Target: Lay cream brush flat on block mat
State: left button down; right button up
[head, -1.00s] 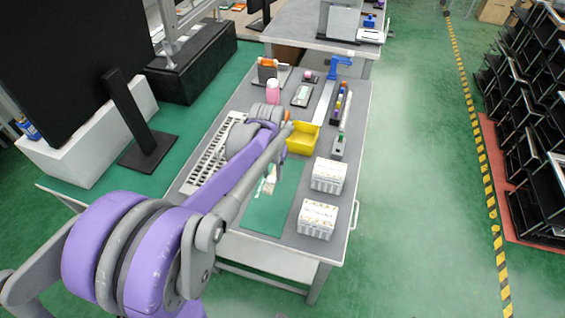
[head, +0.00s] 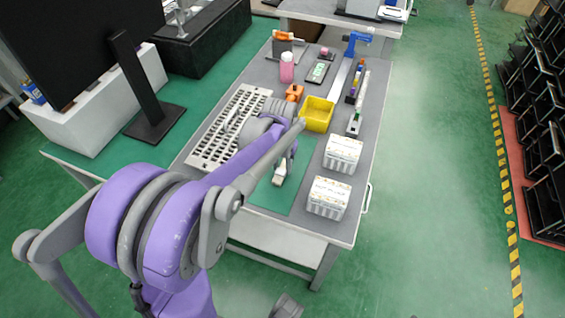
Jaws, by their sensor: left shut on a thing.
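The cream brush (head: 280,174) shows as a small pale shape over the green block mat (head: 268,197) at the near end of the grey table. My left gripper (head: 288,158) is at the brush's upper end and shut on it, partly hidden behind my own purple and grey arm. The brush's pale end points toward the table's near edge. I cannot tell whether it touches the mat. The arm hides the mat's left part. My right gripper is not in view.
Two white boxes (head: 328,198) stand right of the mat. A yellow bin (head: 317,114) and an orange item (head: 294,92) stand beyond it. A white perforated tray (head: 222,138) lies to the left. A pink bottle (head: 287,68) stands farther back.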

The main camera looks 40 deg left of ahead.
pick_arm(q)
jog(key=shift+c, duration=2.3)
grip_release()
notch_tip(320, 180, up, 11)
jog(key=p, duration=0.2)
jog(key=shift+s+d+f, duration=0.15)
jog(key=shift+s, duration=0.25)
jog(key=shift+d, duration=0.1)
jog(key=s+d+r+m+t+p, duration=0.1)
jog(key=s+d+m+t+p, duration=0.1)
jog(key=s+d+p, duration=0.2)
jog(key=s+d+r+m+t+p, duration=0.1)
jog(key=s+d+p, duration=0.3)
jog(key=s+d, duration=0.4)
jog(key=d+r+t, duration=0.1)
jog(key=d, duration=0.1)
jog(key=shift+s+d+m+t, duration=0.25)
jog(key=shift+d+m+t, duration=0.05)
jog(key=shift+d+m, duration=0.1)
